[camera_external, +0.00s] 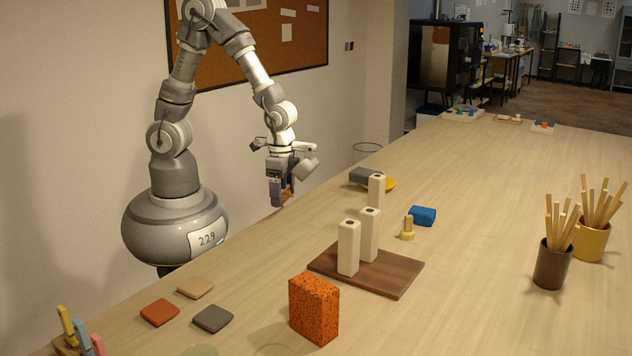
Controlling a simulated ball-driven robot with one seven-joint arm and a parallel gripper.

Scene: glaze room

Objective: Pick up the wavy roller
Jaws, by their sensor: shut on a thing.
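My gripper (281,198) points down beside the near-left edge of the table, close to my base. No other thing in view shows clearly as a wavy roller.
White blocks (348,247) stand on a brown board (398,276). An orange speckled block (314,310) is in front, a blue block (422,215) behind. A grey thing (364,176) rests by a yellow dish (388,184). Stick-filled cups (552,266) stand right. The table's middle right is clear.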

